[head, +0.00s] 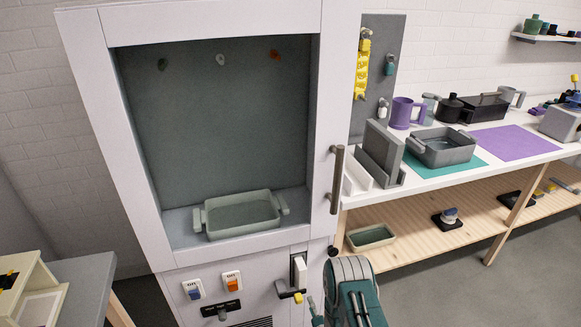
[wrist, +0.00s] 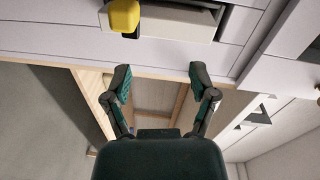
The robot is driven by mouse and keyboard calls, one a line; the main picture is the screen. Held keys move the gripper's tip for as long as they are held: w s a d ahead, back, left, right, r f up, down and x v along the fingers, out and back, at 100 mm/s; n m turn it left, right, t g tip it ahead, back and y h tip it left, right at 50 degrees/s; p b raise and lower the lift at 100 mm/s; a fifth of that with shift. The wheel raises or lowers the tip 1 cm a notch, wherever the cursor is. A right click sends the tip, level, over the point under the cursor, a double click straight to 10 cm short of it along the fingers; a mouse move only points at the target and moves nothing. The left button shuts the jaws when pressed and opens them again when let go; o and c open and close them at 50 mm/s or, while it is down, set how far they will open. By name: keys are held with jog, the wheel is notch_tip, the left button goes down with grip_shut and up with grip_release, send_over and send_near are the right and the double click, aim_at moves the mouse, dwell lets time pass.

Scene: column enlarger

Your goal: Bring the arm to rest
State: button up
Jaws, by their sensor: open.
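My gripper (wrist: 161,88) shows in the wrist view with its two dark fingers spread wide and nothing between them. Beyond the fingertips are the lower edge of a white cabinet front and a wooden-framed opening. In the head view, a teal and grey part of my arm (head: 352,292) stands at the bottom, in front of the white cabinet (head: 335,90) and just right of its lower panel. The fingertips are hard to make out in that view. A yellow-tipped handle (wrist: 124,16) is at the top of the wrist view, above the left finger and apart from it.
A pale green tray (head: 243,229) sits inside the cabinet. Its door handle (head: 336,180) sticks out above my arm. Switches (head: 232,281) are on the lower panel. At right, a white bench (head: 545,152) holds a grey tray (head: 440,157) and mugs. Open floor (head: 440,290) lies right of my arm.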

jog(key=w+d+r+n+g+h, duration=0.15)
jog(key=w+r, duration=0.25)
jog(key=r, duration=0.5)
jog(key=w+r+n+g+h, duration=0.1)
jog(key=w+r+n, duration=0.1)
jog(key=w+r, duration=0.45)
jog(key=s+d+r+n+g, duration=0.1)
jog(key=s+d+r+n, duration=0.15)
jog(key=r, duration=0.65)
jog(key=s+d+r+n+g, duration=0.1)
jog(key=s+r, duration=0.2)
jog(key=r, duration=0.6)
jog(key=s+d+r+n+g+h, duration=0.2)
jog(key=s+r+n+g, duration=0.1)
jog(key=s+r, duration=0.9)
jog(key=s+r+n+g, duration=0.1)
jog(key=s, duration=1)
jog(key=s+r+n+g, duration=0.2)
jog(key=s, duration=0.9)
jog(key=shift+s+d+r, duration=0.3)
jog(key=shift+s+d, duration=0.05)
jog(key=shift+d, duration=0.05)
